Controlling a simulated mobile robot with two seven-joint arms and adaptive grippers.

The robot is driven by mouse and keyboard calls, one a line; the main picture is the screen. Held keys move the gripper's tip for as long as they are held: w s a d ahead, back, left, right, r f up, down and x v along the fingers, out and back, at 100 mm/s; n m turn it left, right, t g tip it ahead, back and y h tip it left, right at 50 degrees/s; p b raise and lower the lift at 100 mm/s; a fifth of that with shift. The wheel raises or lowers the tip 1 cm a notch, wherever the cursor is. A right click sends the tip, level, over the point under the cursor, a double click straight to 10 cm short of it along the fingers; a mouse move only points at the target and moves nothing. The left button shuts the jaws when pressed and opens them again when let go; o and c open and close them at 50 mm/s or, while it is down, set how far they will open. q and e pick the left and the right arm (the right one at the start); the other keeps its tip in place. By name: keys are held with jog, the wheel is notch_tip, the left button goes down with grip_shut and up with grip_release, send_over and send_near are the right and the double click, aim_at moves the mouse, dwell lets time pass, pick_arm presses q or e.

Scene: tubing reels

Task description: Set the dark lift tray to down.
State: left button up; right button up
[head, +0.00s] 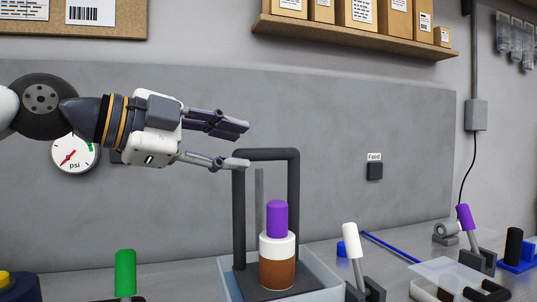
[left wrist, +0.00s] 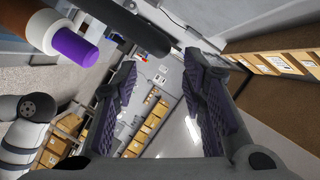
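The dark lift tray (head: 244,279) has a flat dark base and a tall dark arch handle (head: 294,190). It stands in a pale blue open bin (head: 321,277); I cannot tell how deep it sits. A brown and white cylinder (head: 277,272) with a purple top (head: 277,218) stands upright on the tray. My left gripper (head: 248,146) is open and empty, with its fingertips at the upper left of the handle; I cannot tell whether they touch. In the left wrist view the fingers (left wrist: 158,85) are apart, with the dark handle bar (left wrist: 130,28) beyond them. My right gripper is not in view.
A white-topped lever (head: 352,242), a green-topped lever (head: 125,272) and a purple-topped lever (head: 466,218) stand around the bin. A clear plate (head: 447,274) lies at right. A psi gauge (head: 75,153) and a Feed switch (head: 374,171) are on the back panel. A shelf (head: 350,35) holds boxes above.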

aim_at(269, 155)
pick_arm(q)
jog(key=x, duration=0.8)
jog(key=shift+w+a, duration=0.1)
grip_shut()
